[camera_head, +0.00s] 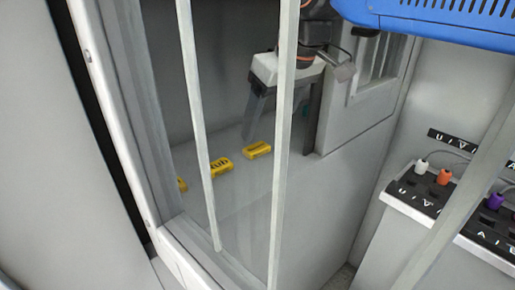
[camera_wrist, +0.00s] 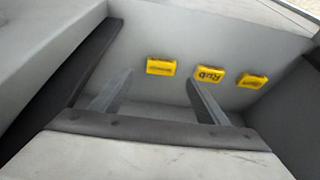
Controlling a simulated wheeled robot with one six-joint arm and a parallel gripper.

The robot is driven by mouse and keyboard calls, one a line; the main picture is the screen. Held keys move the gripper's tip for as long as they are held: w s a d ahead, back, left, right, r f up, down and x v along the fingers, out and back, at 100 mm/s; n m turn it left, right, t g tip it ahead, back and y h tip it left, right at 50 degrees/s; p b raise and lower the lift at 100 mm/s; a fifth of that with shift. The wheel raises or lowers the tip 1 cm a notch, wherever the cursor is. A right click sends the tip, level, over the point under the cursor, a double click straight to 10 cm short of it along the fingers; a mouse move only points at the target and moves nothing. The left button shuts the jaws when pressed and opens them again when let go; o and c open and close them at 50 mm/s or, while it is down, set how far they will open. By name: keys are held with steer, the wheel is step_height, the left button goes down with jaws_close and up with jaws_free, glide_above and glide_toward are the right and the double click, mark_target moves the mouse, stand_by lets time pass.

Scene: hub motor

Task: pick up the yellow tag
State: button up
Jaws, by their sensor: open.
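Three yellow tags lie in a row on the floor of a grey recess. My gripper (camera_head: 281,122) is open and empty, fingers pointing down. Its fingers (camera_wrist: 155,90) also show in the wrist view, apart from the tags.
Upright grey bars (camera_head: 279,200) stand in front of the recess in the head view. A grey box (camera_head: 350,110) stands right of my gripper. A panel with coloured plugs (camera_head: 425,190) is at the right, and a blue object (camera_head: 440,15) is at the top right.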

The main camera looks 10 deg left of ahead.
steer(key=shift+s+x, duration=0.1)
steer(key=shift+x, duration=1.45)
steer(key=shift+s+x, duration=0.15)
steer(key=shift+x, duration=1.35)
steer(key=shift+d+f, duration=0.15)
steer(key=shift+d, duration=0.05)
steer(key=shift+c, duration=0.6)
steer(key=c, duration=1)
